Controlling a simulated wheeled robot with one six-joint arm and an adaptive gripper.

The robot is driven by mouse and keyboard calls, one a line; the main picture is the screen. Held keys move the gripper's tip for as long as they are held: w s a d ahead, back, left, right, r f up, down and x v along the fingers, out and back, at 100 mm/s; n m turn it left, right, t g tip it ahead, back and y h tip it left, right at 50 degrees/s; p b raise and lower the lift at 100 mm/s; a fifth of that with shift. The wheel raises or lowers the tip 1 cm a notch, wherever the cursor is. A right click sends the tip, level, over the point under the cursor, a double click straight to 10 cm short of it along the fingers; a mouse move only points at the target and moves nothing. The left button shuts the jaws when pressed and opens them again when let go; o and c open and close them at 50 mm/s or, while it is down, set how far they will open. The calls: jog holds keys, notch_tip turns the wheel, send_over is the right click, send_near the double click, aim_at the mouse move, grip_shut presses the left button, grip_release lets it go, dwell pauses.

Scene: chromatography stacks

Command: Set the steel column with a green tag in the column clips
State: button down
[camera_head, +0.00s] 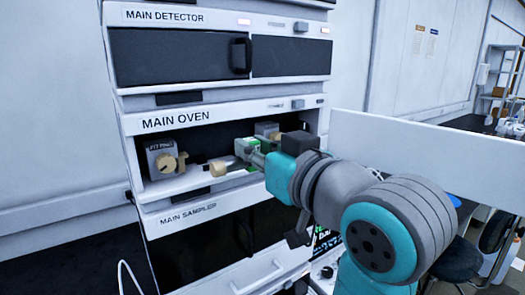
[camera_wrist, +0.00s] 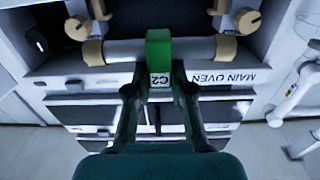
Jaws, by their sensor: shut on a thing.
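The steel column is a grey tube (camera_wrist: 118,50) with beige end caps and a green tag (camera_wrist: 159,48) marked C2 around its middle. In the wrist view it lies level across the picture. My gripper (camera_wrist: 159,90) is shut on it at the tag, one finger on each side. In the head view my gripper (camera_head: 262,160) is at the front of the open main oven bay, with one beige column cap (camera_head: 218,169) showing. The column clips are not clearly visible; beige fittings (camera_wrist: 100,9) show behind the column in the wrist view, and I cannot tell if the column touches them.
The main oven (camera_head: 225,117) has a grey fitting block (camera_head: 161,158) with a beige knob at its left inside. The main detector (camera_head: 180,55) is above, the main sampler (camera_head: 200,240) below. A white panel (camera_head: 440,160) stands to the right.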

jog(key=shift+f+x, duration=0.15)
jog(key=shift+x, duration=2.45)
jog(key=shift+f+x, duration=0.15)
jog(key=shift+x, duration=2.45)
jog(key=shift+f, duration=0.75)
jog(key=c, duration=0.9)
grip_release()
jog(key=shift+c, duration=0.2)
jog(key=v, duration=1.4)
jog(key=shift+r, duration=0.45)
jog(key=shift+f, duration=0.1)
